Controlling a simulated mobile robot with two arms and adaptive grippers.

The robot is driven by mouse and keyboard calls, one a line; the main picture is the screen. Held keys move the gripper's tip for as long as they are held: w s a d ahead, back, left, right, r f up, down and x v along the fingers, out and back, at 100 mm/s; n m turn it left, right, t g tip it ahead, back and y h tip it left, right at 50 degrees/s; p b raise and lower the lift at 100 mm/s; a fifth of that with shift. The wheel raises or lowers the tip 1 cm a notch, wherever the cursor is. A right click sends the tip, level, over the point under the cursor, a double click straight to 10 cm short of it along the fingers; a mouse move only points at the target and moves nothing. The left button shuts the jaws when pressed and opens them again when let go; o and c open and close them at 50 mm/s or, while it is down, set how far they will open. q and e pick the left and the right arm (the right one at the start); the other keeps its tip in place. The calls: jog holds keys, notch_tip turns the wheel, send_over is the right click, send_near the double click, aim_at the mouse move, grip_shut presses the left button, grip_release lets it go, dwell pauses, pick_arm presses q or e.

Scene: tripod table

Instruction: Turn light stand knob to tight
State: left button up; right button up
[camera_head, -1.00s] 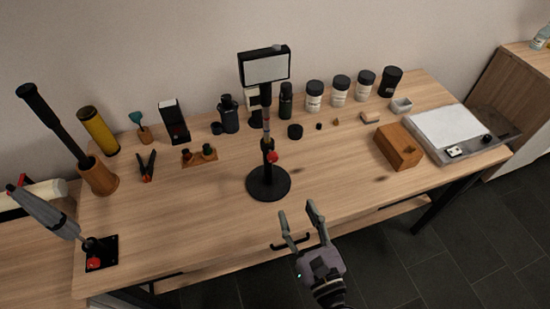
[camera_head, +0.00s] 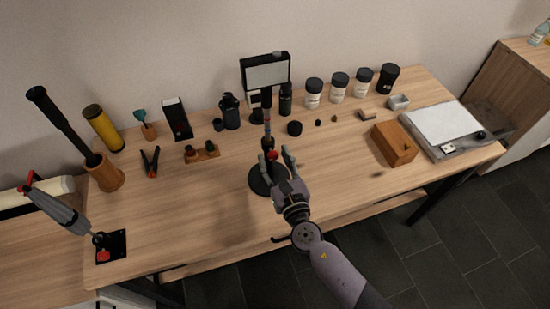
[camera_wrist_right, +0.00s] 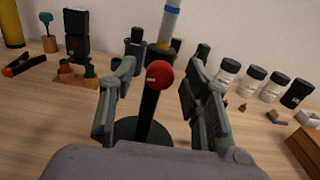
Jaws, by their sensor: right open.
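The light stand has a rectangular light panel (camera_head: 266,72) on top, a thin pole and a round black base (camera_head: 258,181) on the table. Its red knob (camera_head: 272,155) sits on the pole; in the right wrist view the knob (camera_wrist_right: 159,74) shows as a red ball in front of the dark pole. My right gripper (camera_head: 281,156) is open at the knob's height. In the right wrist view its fingers (camera_wrist_right: 160,92) stand on either side of the knob, with gaps on both sides. Whether the knob is tight cannot be told. My left gripper is not in view.
The wooden table (camera_head: 330,165) has free room around the stand. Behind it are black bottles (camera_head: 229,112) and white jars with black lids (camera_head: 313,94). A wooden box (camera_head: 394,144) is on the right. A clamp-like tool with a red knob (camera_head: 102,255) is at front left.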

jog(key=shift+c, duration=0.5)
grip_shut()
